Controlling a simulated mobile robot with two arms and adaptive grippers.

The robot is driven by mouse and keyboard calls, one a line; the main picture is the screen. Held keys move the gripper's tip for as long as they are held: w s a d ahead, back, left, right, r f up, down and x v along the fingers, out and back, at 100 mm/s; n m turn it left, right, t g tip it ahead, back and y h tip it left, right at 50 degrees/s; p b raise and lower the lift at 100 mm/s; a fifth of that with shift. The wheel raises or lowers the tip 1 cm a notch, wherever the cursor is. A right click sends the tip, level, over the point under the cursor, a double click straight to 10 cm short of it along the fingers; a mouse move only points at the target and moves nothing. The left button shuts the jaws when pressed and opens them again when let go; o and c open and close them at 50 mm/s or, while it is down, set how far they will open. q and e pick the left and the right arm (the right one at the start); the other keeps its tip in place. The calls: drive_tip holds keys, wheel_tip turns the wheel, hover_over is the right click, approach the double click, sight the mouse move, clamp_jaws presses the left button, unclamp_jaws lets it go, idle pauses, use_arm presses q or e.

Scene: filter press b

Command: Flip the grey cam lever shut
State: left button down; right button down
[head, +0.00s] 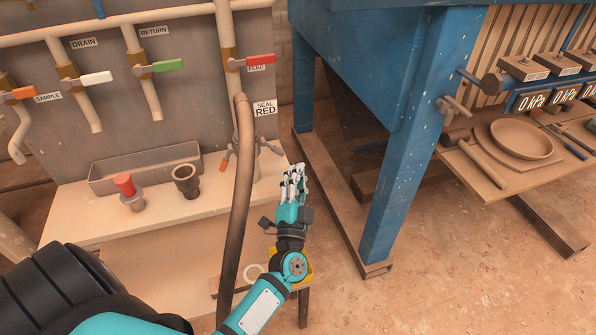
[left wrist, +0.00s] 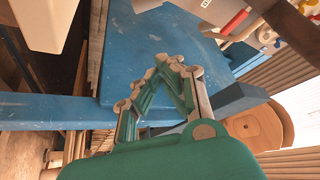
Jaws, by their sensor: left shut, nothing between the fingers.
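A small grey lever (head: 272,149) sticks out to the right of the hose coupling, under the SEAL RED label in the head view. It looks like the grey cam lever and points outward, away from the coupling. An orange lever (head: 225,160) sits on the coupling's left side. The hose partly hides the coupling body. My left gripper (head: 294,178) is to the right of and a little below the grey lever, apart from it. Its fingers are together and empty; the fingertips (left wrist: 168,64) also meet in the left wrist view. My right gripper is not in view.
A brown hose (head: 243,200) hangs down left of my left gripper. The blue frame leg (head: 397,185) stands to the right. A pale ledge (head: 80,215) holds a red-capped fitting (head: 126,187) and a dark cup-shaped fitting (head: 186,180).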

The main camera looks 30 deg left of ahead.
sight(274, 148)
use_arm(q)
drive_tip(key=w+a, duration=0.1)
drive_tip(key=w, duration=0.1)
drive_tip(key=w+a, duration=0.4)
drive_tip(key=shift+a+r, duration=0.15)
drive_tip(key=shift+r, duration=0.25)
drive_tip(key=shift+s+a+f, duration=0.3)
drive_tip(key=shift+a, duration=0.05)
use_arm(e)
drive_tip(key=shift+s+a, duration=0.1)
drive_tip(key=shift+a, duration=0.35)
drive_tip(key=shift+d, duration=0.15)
